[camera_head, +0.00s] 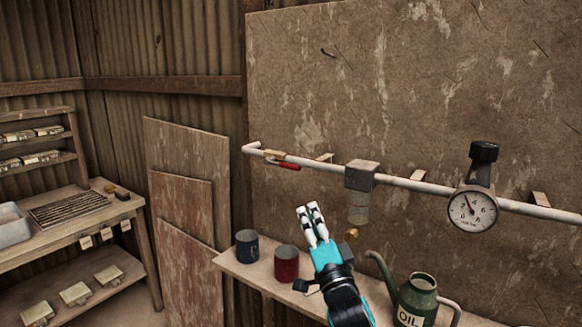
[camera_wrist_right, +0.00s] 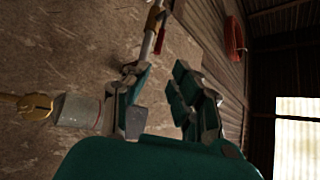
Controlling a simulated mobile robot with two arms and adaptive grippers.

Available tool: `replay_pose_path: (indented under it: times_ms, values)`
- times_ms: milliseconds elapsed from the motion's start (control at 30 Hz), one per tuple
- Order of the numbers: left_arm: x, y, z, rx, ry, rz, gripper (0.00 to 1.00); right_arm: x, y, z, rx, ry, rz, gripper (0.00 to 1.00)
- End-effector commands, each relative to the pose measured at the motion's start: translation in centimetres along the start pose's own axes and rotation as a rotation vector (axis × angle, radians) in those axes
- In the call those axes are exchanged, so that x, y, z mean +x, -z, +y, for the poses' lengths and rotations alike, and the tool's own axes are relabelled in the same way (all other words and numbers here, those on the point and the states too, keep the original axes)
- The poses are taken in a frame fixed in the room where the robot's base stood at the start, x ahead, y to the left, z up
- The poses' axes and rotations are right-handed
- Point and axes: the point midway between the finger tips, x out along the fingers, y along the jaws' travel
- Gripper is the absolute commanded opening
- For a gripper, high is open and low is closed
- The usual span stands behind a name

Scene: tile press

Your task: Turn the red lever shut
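The red lever (camera_head: 288,166) is on a brass valve (camera_head: 273,155) near the left end of the white wall pipe. It points right, roughly along the pipe and slightly below it. The lever (camera_wrist_right: 160,40) also shows at the top of the right wrist view, beyond the fingers. My right gripper (camera_head: 308,209) is below and a little right of the lever, apart from it, with its fingers pointing up. In the right wrist view the gripper (camera_wrist_right: 160,78) has a clear, empty gap between its fingers. My left gripper is out of view.
A filter with a clear bowl (camera_head: 358,208) hangs from the pipe just right of my right gripper. A pressure gauge (camera_head: 472,209) is farther right.

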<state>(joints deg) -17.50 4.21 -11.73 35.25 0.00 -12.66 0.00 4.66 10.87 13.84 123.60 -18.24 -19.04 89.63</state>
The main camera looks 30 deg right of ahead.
Motion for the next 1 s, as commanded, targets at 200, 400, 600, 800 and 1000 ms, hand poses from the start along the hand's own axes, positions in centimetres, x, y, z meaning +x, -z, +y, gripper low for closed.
replay_pose_path:
  times_ms: [200,400,600,800,1000]
  values:
    - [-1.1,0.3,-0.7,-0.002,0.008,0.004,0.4,3.5,0.2,-0.3,0.001,0.002,0.001,0.24]
    - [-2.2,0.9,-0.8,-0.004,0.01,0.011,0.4,7.9,0.2,-0.3,0.001,0.001,0.0,0.24]
    - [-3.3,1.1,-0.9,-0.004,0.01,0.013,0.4,12.2,0.1,-0.2,0.001,-0.001,0.0,0.24]
    - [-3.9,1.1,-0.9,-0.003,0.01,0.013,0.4,15.5,0.0,-0.1,0.002,-0.001,0.0,0.24]
    - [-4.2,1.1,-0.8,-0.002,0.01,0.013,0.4,16.9,0.0,0.0,0.002,-0.002,-0.001,0.24]
